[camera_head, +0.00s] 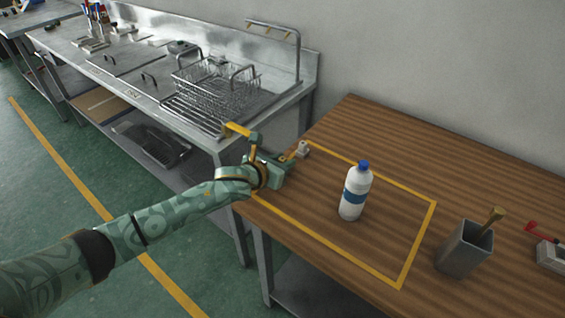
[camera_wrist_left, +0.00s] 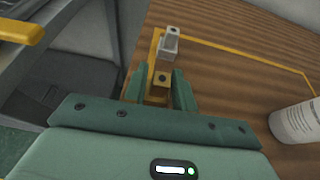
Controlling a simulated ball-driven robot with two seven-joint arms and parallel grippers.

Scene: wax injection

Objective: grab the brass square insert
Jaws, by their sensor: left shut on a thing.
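The brass square insert (camera_wrist_left: 161,79) shows in the left wrist view as a small brass block with a dark hole on top. It sits between the two green fingers of my left gripper (camera_wrist_left: 160,88), which is shut on it. In the head view my left gripper (camera_head: 291,158) reaches over the left edge of the wooden table, and the insert is too small to make out clearly there. A small grey metal block (camera_wrist_left: 169,45) with a hole stands just beyond the insert; it also shows in the head view (camera_head: 303,148). My right gripper is in neither view.
A white bottle with a blue cap (camera_head: 355,192) stands inside the yellow outline on the wooden table (camera_head: 420,150). A grey square cup (camera_head: 463,250) holding a brass-coloured stick stands at right. A steel counter with a wire basket (camera_head: 215,90) is at left.

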